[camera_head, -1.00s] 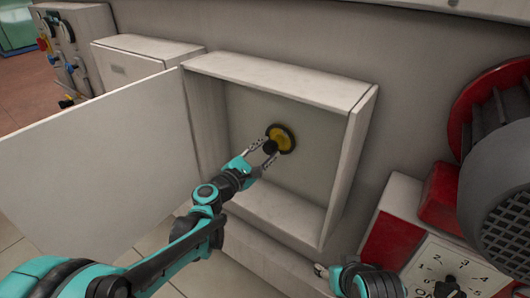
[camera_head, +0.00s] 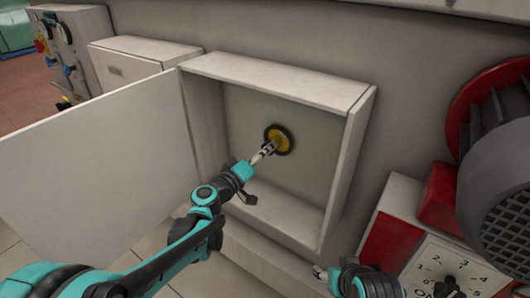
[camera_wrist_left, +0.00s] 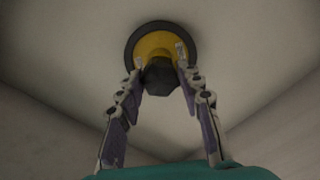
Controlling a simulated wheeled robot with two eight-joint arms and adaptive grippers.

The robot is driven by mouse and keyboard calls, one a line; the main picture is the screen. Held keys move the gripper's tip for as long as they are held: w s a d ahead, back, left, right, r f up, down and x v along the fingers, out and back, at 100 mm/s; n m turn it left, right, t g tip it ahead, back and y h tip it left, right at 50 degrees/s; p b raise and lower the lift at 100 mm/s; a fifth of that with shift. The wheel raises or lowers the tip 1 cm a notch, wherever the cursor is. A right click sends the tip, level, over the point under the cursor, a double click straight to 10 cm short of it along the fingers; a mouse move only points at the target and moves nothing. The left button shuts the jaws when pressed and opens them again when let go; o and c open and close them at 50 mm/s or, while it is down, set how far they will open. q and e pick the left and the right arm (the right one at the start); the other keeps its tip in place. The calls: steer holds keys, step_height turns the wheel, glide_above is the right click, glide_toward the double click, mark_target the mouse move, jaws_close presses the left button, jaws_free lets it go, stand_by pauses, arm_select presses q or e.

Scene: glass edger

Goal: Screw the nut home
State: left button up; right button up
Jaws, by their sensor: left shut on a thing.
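A yellow disc with a black rim (camera_head: 286,132) is on the back wall of an open white box (camera_head: 237,115). In the left wrist view the same disc (camera_wrist_left: 157,42) shows behind a dark hexagonal nut (camera_wrist_left: 159,79). My left gripper (camera_head: 270,148) is inside the box, in front of the disc. Its two fingers (camera_wrist_left: 161,58) lie on either side of the nut and are shut on it. In the head view the fingers are nearly edge-on and largely hide the nut. My right gripper (camera_head: 320,271) shows only in part, low in the picture, below the box.
The box's white door (camera_head: 95,165) stands open to the left. A grey motor with a red housing (camera_head: 505,190) and a numbered dial (camera_head: 440,265) are at the right. A smaller closed box (camera_head: 135,60) and a control panel (camera_head: 75,45) are at the far left.

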arm_select(q)
steer(key=m, duration=1)
steer(key=shift+w, duration=0.1)
steer(key=o, duration=1.3)
steer(key=shift+r, duration=0.1)
steer(key=shift+c, duration=0.2)
steer(key=shift+c, duration=0.3)
steer(key=shift+c, duration=0.9)
